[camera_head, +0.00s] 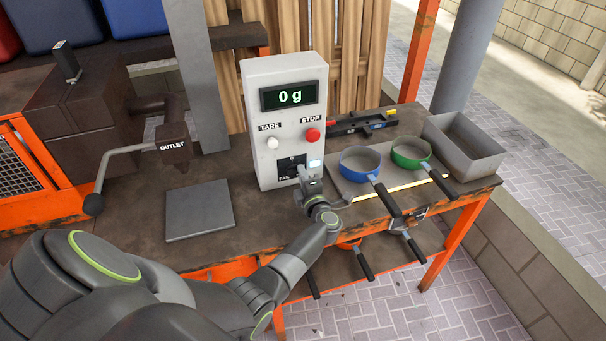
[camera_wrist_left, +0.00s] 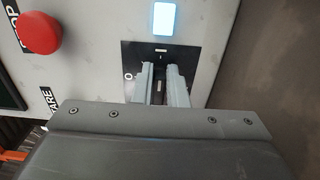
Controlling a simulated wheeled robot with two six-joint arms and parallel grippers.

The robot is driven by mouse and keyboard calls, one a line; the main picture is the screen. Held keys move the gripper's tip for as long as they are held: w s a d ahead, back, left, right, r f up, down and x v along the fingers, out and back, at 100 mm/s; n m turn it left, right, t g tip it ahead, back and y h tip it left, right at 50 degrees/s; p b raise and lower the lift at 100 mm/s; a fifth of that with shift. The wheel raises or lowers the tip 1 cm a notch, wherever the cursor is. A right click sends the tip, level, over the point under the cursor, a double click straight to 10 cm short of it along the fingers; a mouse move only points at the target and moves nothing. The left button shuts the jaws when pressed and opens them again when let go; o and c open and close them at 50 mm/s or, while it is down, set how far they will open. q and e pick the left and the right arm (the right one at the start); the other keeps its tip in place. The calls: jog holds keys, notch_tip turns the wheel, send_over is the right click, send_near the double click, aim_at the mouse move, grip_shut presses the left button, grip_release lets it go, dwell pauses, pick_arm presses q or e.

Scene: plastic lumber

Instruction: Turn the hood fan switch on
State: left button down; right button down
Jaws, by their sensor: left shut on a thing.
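The fan switch (camera_head: 289,167) is a black plate with a lever on the lower front of the white control box (camera_head: 285,120). Its black plate also shows in the left wrist view (camera_wrist_left: 190,52), with marks "I" and "O". A square light (camera_head: 315,163) beside the plate glows pale blue-white; it is bright in the left wrist view (camera_wrist_left: 164,18). My left gripper (camera_head: 304,171) is at the plate, and its fingers (camera_wrist_left: 162,78) are close together over it, shut on the switch lever. The lever is mostly hidden between the fingers. My right gripper is not in view.
The box's display (camera_head: 289,96) reads 0 g, above a white TARE knob (camera_head: 272,143) and a red STOP button (camera_head: 312,135). Blue (camera_head: 360,161) and green (camera_head: 411,151) pans stand to the right. A flat grey plate (camera_head: 199,211) lies to the left.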

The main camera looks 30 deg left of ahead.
pick_arm(q)
jog(key=shift+a+r, duration=0.15)
jog(key=shift+r, duration=0.1)
jog(key=c, duration=1.4)
grip_release()
jog(key=shift+c, duration=0.2)
jog(key=shift+s+f, duration=0.1)
jog(key=shift+f, duration=0.15)
jog(key=shift+a+f, duration=0.1)
